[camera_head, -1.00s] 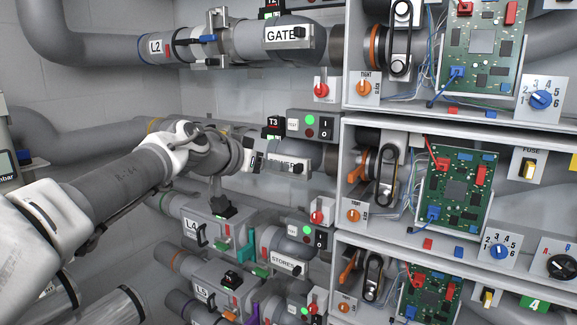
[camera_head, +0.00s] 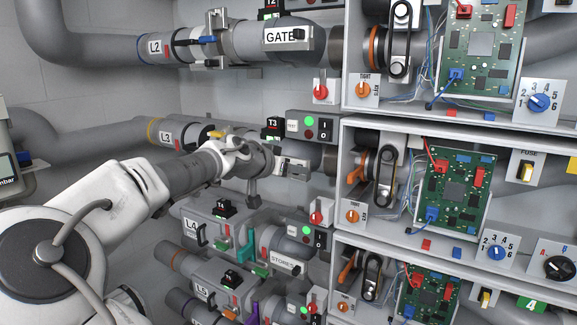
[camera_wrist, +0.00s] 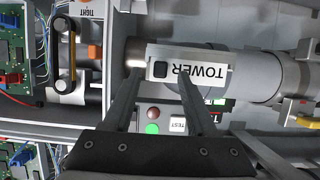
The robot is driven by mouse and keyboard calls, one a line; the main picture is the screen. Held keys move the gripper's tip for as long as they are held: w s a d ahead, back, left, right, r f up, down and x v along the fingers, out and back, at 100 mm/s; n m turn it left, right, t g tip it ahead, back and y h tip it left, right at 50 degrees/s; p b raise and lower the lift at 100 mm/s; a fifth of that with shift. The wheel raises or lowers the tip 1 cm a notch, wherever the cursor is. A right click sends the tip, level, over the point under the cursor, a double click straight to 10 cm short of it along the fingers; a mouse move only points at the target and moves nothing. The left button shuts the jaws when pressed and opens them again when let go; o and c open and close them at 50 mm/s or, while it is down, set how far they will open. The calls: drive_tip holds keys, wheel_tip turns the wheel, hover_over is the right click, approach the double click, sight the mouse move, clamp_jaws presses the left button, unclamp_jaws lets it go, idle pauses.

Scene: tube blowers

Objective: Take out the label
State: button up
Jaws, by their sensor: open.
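The white label (camera_wrist: 206,73) reads TOWER, upside down in the wrist view. It sits in a pale holder on a grey pipe and has a black knob (camera_wrist: 160,69) at one end. My gripper (camera_wrist: 161,74) is open, with its two dark fingertips on either side of the knob. I cannot tell whether they touch it. In the head view my gripper (camera_head: 281,163) is at the middle pipe, left of the cabinet, and mostly covers this label.
A box with a green light and black switch (camera_head: 316,127) sits just above the label. A red knob (camera_head: 317,217) is below it. The GATE label (camera_head: 286,34) is on the pipe above, and the STORES label (camera_head: 285,262) below. Open cabinets (camera_head: 345,150) stand close on the right.

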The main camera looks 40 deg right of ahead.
drive_tip(key=shift+w+d+f, duration=0.25)
drive_tip(key=shift+d, duration=0.3)
clamp_jaws()
